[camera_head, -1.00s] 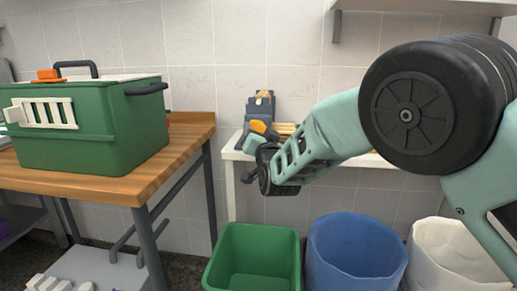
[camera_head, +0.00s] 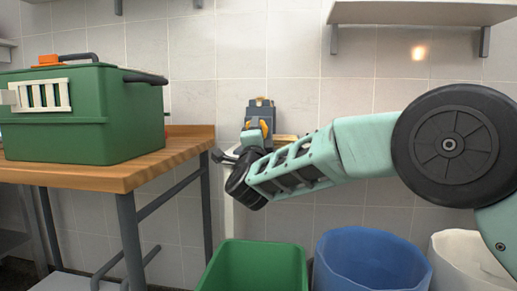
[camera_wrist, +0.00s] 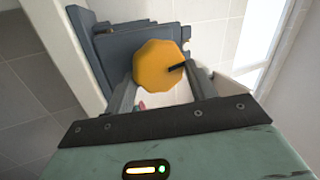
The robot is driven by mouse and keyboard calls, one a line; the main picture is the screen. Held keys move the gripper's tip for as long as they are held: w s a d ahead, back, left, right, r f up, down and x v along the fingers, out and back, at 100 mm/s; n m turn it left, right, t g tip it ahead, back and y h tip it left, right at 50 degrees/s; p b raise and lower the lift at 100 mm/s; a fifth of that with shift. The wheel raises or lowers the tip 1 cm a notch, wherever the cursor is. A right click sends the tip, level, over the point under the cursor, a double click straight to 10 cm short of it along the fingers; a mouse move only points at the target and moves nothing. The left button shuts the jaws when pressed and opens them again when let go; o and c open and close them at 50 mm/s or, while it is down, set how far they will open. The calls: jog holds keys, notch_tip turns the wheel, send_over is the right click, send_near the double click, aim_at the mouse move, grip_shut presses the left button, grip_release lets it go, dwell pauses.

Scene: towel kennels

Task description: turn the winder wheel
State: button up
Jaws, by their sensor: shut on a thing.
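The winder wheel is an orange, many-sided disc with a dark peg, in front of a blue-grey winder body. In the wrist view, the wheel (camera_wrist: 157,68) sits between the fingers of my gripper (camera_wrist: 160,82), with the winder body (camera_wrist: 108,52) behind it to the left. The fingers lie on either side of the wheel. The dark peg points right toward the right finger. In the head view, the winder body (camera_head: 261,112) stands against the tiled wall. My gripper (camera_head: 252,140) reaches its front and partly covers the orange wheel (camera_head: 265,128).
A green carrier (camera_head: 90,125) with a white grille stands on a wooden table (camera_head: 150,168) at left. A green bin (camera_head: 255,268), a blue bin (camera_head: 370,265) and a white bin (camera_head: 455,255) stand below my arm. A wall shelf (camera_head: 425,12) is at upper right.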

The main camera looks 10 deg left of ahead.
jog(key=shift+a+m+g+h+b, duration=0.35)
jog(key=shift+m+g+h, duration=0.7)
jog(key=shift+m, duration=2.4)
jog(key=shift+a+m+g+h+b, duration=0.1)
jog(key=shift+m+g+h+b, duration=0.3)
jog(key=shift+m+h, duration=2.15)
jog(key=shift+a+m+g+h+b, duration=0.25)
jog(key=shift+m+g+h+b, duration=0.3)
jog(key=shift+m, duration=3.75)
jog(key=o, duration=1)
jog(key=p+v, duration=0.1)
jog(key=v, duration=1.6)
jog(key=shift+s+a, duration=0.1)
jog(key=shift+s, duration=0.1)
